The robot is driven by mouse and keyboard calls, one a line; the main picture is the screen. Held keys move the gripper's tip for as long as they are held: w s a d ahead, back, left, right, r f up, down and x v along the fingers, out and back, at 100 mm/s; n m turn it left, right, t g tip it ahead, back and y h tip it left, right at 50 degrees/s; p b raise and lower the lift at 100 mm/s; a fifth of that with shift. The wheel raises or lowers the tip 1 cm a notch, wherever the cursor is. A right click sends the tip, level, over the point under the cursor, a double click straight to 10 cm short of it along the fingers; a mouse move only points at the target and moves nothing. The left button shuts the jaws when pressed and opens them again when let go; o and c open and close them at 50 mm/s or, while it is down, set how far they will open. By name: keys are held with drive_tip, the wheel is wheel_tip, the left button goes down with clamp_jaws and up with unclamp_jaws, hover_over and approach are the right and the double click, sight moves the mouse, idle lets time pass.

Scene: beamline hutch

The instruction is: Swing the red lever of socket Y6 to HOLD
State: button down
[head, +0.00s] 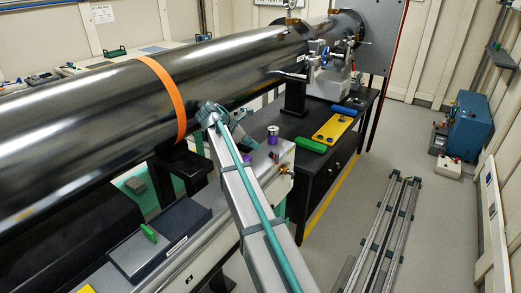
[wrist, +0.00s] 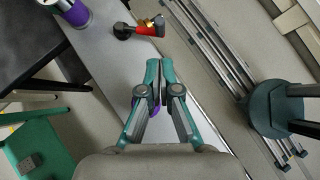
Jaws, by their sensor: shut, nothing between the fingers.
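My gripper (wrist: 160,66) points toward the top of the wrist view, its two teal fingers shut together with nothing between them. A red lever (wrist: 146,30) with a black end and a brass-coloured part lies just beyond the fingertips, on a grey bench top, apart from them. A purple and white cylindrical part (wrist: 70,10) stands to its upper left. Another purple part (wrist: 145,108) is partly hidden by the fingers. I cannot read any socket label or HOLD mark.
A large dark pipe (head: 100,95) with an orange band crosses the head view above the bench. A black bench (head: 330,122) carries a yellow plate (head: 334,131) and a green block (head: 306,145). Floor rails (head: 385,230) lie to the right, with clear floor around.

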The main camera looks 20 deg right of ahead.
sight(275, 159)
drive_tip(key=p+x, duration=0.2)
drive_tip(key=x, duration=0.7)
drive_tip(key=shift+f, duration=0.1)
drive_tip(key=shift+s, duration=0.2)
